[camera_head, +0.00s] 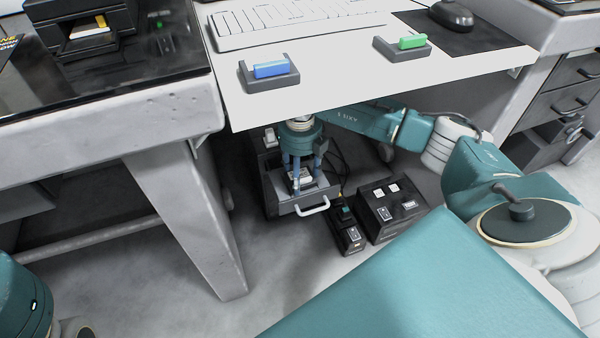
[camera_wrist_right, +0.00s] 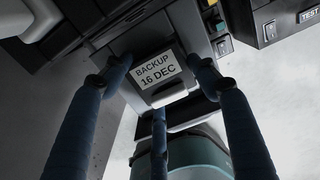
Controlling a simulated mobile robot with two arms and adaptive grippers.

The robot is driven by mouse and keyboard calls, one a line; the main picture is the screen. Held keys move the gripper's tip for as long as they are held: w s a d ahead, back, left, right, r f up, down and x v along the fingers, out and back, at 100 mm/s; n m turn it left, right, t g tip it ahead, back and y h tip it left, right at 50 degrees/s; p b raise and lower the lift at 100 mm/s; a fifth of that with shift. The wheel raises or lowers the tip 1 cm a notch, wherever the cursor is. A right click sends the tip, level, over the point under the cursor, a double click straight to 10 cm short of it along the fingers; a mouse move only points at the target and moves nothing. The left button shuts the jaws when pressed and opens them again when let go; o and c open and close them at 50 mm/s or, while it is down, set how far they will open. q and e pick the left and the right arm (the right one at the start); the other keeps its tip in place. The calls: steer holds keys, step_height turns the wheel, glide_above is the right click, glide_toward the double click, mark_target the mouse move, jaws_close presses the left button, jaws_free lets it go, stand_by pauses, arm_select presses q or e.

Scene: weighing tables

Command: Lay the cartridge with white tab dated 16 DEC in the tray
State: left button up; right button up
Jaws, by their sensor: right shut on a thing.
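The cartridge labelled "BACKUP 16 DEC" (camera_wrist_right: 157,70) is dark, with a white label, in the right wrist view. My right gripper (camera_head: 299,181) is below the table and shut on this cartridge, with its fingers around it. In the head view the fingers partly hide the cartridge, over a dark grey unit (camera_head: 283,206) with a pale handle (camera_head: 314,208) at its front. I cannot tell whether the cartridge touches the unit. No thing here is clearly marked as the tray. My left gripper is out of view.
Dark boxes with switches (camera_head: 393,211) stand on the floor right of the unit. Above, the white tabletop (camera_head: 335,82) carries grey holders with a blue block (camera_head: 271,69) and a green block (camera_head: 411,42), plus a keyboard (camera_head: 295,22). A grey table leg (camera_head: 195,220) stands left.

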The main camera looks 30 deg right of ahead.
steer(key=shift+f, duration=0.4)
steer(key=o, duration=1.3)
steer(key=shift+c, duration=0.2)
steer(key=shift+o, duration=0.5)
steer(key=o, duration=0.4)
